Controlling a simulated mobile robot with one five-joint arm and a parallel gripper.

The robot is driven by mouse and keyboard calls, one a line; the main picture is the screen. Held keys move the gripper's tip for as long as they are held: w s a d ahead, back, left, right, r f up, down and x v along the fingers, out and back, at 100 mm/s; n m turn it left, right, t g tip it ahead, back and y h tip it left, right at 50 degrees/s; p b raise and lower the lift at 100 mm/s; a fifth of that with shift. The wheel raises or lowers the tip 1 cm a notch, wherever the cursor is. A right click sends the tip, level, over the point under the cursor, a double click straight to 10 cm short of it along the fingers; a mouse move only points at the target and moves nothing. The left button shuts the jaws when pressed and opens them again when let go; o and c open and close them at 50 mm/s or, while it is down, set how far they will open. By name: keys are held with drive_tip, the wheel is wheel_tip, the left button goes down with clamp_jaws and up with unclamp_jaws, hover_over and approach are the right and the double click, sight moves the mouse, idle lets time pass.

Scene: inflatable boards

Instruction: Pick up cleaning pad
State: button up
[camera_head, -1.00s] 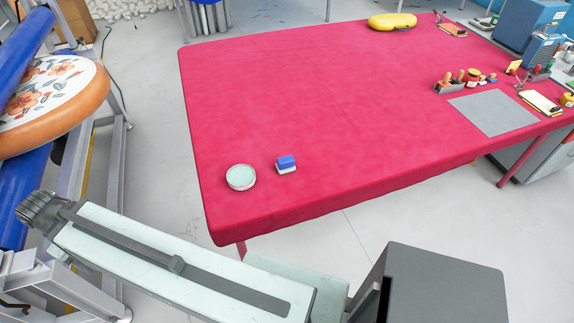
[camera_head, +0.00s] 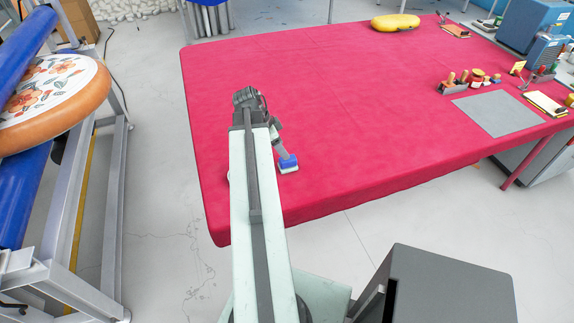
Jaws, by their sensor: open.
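The cleaning pad (camera_head: 289,166), a small block with a blue top and a pale base, lies on the red-covered table (camera_head: 340,110) near its front left. My arm reaches over the table from the front. My gripper (camera_head: 284,153) hangs down from the arm's end, just behind and above the pad. It is open, with nothing held. Its fingertips are small and close to the pad's blue top; I cannot tell whether they touch it.
A round tin (camera_head: 229,177) is almost wholly hidden behind my arm, left of the pad. A grey mat (camera_head: 497,113), wooden-handled tools (camera_head: 462,79) and a yellow object (camera_head: 395,22) lie farther off. The table's middle is clear.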

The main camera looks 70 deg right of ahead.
sight(288, 163)
drive_tip(key=b+x, duration=0.7)
drive_tip(key=x, duration=0.1)
drive_tip(key=shift+w+a+f, duration=0.1)
drive_tip(key=shift+w+a, duration=0.05)
drive_tip(key=shift+w, duration=0.05)
clamp_jaws()
